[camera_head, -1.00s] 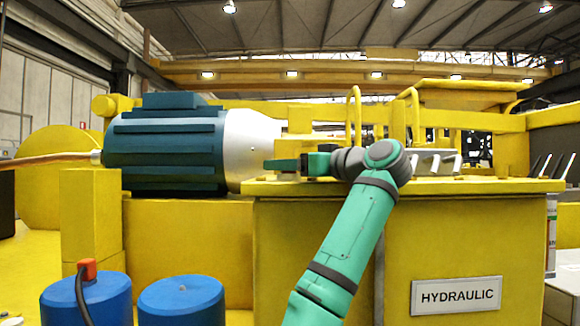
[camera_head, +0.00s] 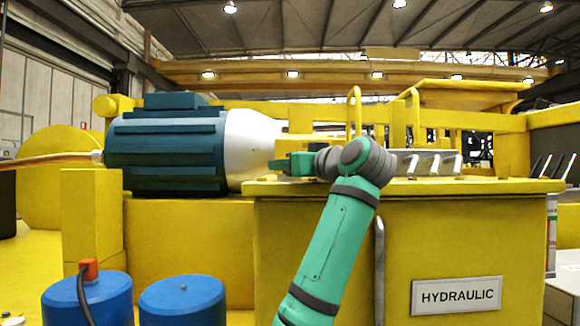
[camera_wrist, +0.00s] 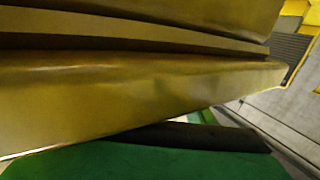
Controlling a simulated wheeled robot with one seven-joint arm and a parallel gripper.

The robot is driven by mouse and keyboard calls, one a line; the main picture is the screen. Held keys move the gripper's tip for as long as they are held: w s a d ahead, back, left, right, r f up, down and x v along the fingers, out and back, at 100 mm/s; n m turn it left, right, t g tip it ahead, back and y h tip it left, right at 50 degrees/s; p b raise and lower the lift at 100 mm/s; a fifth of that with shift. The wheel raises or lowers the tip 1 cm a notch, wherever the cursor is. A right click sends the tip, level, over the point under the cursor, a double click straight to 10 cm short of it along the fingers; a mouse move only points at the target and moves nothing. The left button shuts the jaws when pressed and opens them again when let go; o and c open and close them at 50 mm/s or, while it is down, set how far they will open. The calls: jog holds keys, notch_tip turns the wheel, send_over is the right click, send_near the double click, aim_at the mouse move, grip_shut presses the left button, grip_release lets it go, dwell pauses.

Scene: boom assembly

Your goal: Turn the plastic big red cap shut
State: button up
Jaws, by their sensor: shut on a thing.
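My gripper (camera_head: 291,164) is green and sits at the end of my arm, just above the left part of the yellow hydraulic tank top (camera_head: 450,186), in front of the silver end of the motor. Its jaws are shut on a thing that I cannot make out. The big red cap is not seen in either view. In the wrist view, a green part of my gripper (camera_wrist: 150,162) fills the bottom edge, close to a large yellow surface (camera_wrist: 150,90).
A dark teal motor (camera_head: 165,150) lies left of my gripper. Yellow hoop rails (camera_head: 354,115) and silver levers (camera_head: 430,162) stand behind and right of my wrist. Two blue cylinders (camera_head: 181,300) are low left, one with an orange-red plug (camera_head: 89,269).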

jog(key=m+t+h, duration=0.1)
jog(key=m+h, duration=0.1)
jog(key=m+t+h, duration=0.1)
jog(key=h, duration=0.2)
jog(key=shift+f+m+h, duration=0.1)
jog(key=shift+m+h, duration=0.2)
jog(key=shift+m, duration=0.1)
jog(key=m+h, duration=0.1)
jog(key=h, duration=0.1)
jog(key=m+h, duration=0.2)
jog(key=h, duration=0.1)
jog(key=shift+m+h, duration=0.3)
jog(key=m+g+h, duration=0.1)
jog(key=m+h, duration=0.2)
jog(key=h, duration=0.1)
jog(key=m+g+h, duration=0.2)
jog(key=h, duration=0.2)
jog(key=shift+m, duration=0.4)
jog(key=shift+h, duration=0.4)
jog(key=shift+d, duration=0.1)
jog(key=o, duration=1)
jog(key=v, duration=1)
jog(key=shift+s+a, duration=0.2)
jog(key=shift+a, duration=0.15)
